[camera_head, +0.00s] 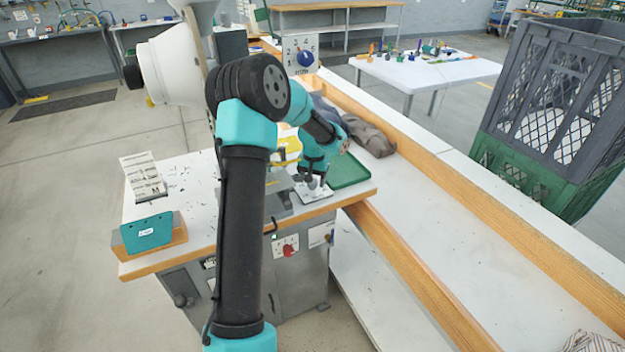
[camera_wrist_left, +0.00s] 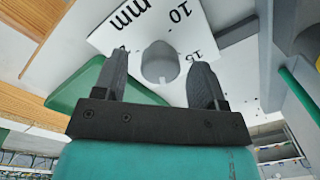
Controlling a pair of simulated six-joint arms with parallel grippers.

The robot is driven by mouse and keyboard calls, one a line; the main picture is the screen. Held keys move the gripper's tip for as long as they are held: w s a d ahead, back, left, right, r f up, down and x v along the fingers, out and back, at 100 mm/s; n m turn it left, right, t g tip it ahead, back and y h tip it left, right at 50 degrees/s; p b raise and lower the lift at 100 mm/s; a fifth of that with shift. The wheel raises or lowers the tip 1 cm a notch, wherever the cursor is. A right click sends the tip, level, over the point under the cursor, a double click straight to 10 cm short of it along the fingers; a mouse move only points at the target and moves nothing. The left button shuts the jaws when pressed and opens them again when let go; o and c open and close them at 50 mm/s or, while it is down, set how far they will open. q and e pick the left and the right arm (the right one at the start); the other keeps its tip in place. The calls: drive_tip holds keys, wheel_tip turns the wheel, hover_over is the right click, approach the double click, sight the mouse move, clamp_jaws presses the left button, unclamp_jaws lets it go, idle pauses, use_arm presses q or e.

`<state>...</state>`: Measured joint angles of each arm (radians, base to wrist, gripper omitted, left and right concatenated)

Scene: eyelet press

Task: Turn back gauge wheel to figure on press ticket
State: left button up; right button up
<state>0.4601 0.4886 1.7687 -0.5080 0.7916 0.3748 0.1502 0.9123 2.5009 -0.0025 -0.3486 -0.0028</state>
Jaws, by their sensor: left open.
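The back gauge wheel (camera_wrist_left: 160,62) is a grey knob on a white scale plate (camera_wrist_left: 118,38) marked 10, 15 and mm in the left wrist view. The plate also shows in the head view (camera_head: 318,194) at the bench's right side. My left gripper (camera_wrist_left: 160,72) is open, with one finger on each side of the wheel; I cannot tell whether they touch it. In the head view my left gripper (camera_head: 313,184) points down over the plate. A printed white card (camera_head: 140,172), possibly the press ticket, stands at the bench's left; its text is too small to read.
A green tray (camera_head: 348,171) lies beside the plate. A red knob (camera_head: 288,250) is on the cabinet front. A wood-edged conveyor or chute (camera_head: 480,235) runs along the right, with crates (camera_head: 555,110) beyond.

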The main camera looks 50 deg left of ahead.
sight(316, 180)
use_arm(q)
wheel_tip(316, 180, up, 12)
drive_tip(key=shift+d, duration=0.25)
drive_tip(key=shift+w, duration=0.15)
idle(0.3)
drive_tip(key=w+d+r+m+g, duration=0.1)
drive_tip(key=w+m, duration=0.1)
drive_tip(key=m, duration=0.1)
drive_tip(key=w+r+m+g+y, duration=0.1)
drive_tip(key=w+m, duration=0.1)
drive_tip(key=m, duration=0.2)
drive_tip(key=w+d+r+m+g, duration=0.1)
drive_tip(key=m+g, duration=0.1)
drive_tip(key=m, duration=0.1)
drive_tip(key=shift+w+d+r+m+y, duration=0.3)
drive_tip(key=shift+w+r+m, duration=0.1)
drive_tip(key=x, duration=1.7)
drive_tip(key=shift+w+f, duration=0.1)
drive_tip(key=shift+f, duration=0.15)
drive_tip(key=shift+c, duration=0.3)
